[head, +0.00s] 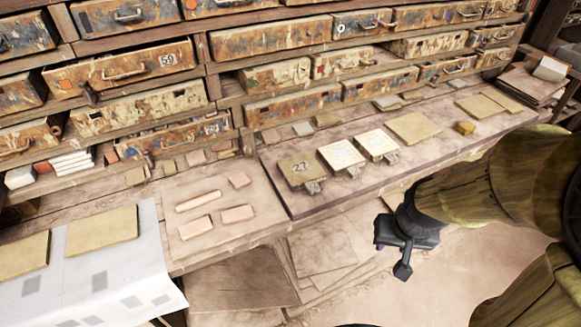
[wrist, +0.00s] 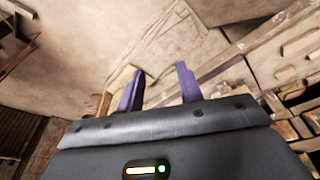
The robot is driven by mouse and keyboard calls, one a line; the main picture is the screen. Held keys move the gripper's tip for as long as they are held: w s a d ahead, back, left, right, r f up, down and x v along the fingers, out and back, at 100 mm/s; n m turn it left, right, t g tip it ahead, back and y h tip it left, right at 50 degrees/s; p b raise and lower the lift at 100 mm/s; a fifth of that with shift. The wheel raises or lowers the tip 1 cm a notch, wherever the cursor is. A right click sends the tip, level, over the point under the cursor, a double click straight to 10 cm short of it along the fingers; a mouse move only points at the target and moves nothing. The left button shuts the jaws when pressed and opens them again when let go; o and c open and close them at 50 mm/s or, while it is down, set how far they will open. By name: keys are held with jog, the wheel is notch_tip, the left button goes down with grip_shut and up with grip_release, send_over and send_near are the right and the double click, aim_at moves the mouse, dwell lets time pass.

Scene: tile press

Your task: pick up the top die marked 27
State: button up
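The die marked 27 (head: 297,168) is a tan square block with a metal tab on its near side. It lies on a dark board on the bench in the head view, at the left of a row with two paler dies, the middle die (head: 341,155) and the right die (head: 377,143). My gripper (head: 398,258) is beyond the bench's front edge, to the right of and lower in the picture than the die marked 27, apart from it. In the wrist view my gripper's two purple fingers (wrist: 158,85) stand apart with nothing held between them. I cannot pick out the die there.
Worn drawers (head: 130,68) rise behind the bench. Pink clay pieces (head: 196,228) lie left of the board. Flat sheets (head: 320,250) lie below the bench's front edge.

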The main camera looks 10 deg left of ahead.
jog(key=shift+d, duration=0.2)
jog(key=o, duration=0.3)
jog(key=shift+s, duration=0.15)
jog(key=shift+o, duration=1.3)
jog(key=shift+f, duration=0.1)
jog(key=w+a+f+n+t+y, duration=0.2)
jog(key=w+f+n+t, duration=0.2)
jog(key=w+f, duration=0.45)
jog(key=w+a+f+n+t+y, duration=0.1)
jog(key=w+a+n+t+y, duration=0.1)
jog(key=w+a+t+y, duration=0.2)
jog(key=w+a+y, duration=0.1)
jog(key=a, duration=0.2)
jog(key=shift+w+a+n+t+y, duration=0.25)
jog(key=shift+w+n+t+y, duration=0.05)
jog(key=shift+w+n, duration=0.1)
jog(key=shift+f, duration=0.15)
